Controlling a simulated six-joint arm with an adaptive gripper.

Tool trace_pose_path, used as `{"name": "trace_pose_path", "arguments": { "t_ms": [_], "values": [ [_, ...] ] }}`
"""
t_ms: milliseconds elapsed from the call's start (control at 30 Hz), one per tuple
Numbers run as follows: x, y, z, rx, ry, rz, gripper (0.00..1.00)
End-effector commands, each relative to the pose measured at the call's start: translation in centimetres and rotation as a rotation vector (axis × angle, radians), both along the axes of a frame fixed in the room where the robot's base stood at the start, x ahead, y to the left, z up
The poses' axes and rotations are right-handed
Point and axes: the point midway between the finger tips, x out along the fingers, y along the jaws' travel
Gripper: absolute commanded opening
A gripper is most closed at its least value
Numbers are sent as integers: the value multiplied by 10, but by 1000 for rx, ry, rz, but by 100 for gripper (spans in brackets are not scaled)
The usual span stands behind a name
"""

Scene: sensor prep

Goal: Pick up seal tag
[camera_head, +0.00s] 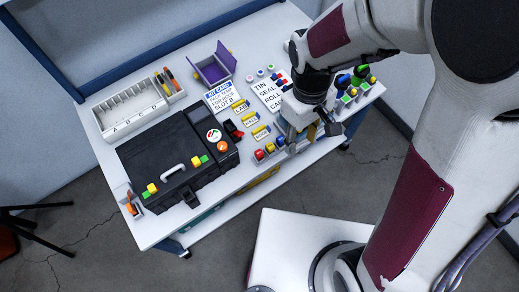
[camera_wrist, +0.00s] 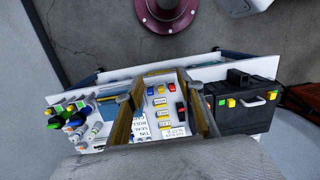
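Several small yellow tags with printed words lie in a row on the white table; one reads LAB (camera_head: 241,107), with two more (camera_head: 251,118) (camera_head: 261,131) below it. I cannot tell for certain which small item is the seal tag. The row also shows in the wrist view (camera_wrist: 163,113), between my fingers. My gripper (camera_head: 312,131) is above the table's front edge, right of the tags. In the wrist view my gripper (camera_wrist: 157,90) has its fingers wide apart, with nothing held between them.
Red, yellow and blue blocks (camera_head: 270,148) stand near the front edge. A black case (camera_head: 165,150) fills the left front. A purple open box (camera_head: 212,70), a lettered rack (camera_head: 130,108) and printed cards (camera_head: 225,97) are behind. Green, blue and black-topped items (camera_head: 350,90) stand at right.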

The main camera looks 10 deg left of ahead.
Motion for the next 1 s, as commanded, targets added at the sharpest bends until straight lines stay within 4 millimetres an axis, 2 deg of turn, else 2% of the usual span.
{"name": "trace_pose_path", "arguments": {
  "t_ms": [567,900,1000],
  "values": [
    [6,48,-104,16,100,500,38],
    [13,75,-171,63,113,893,38],
    [20,82,-184,82,95,1012,38]
  ]
}}
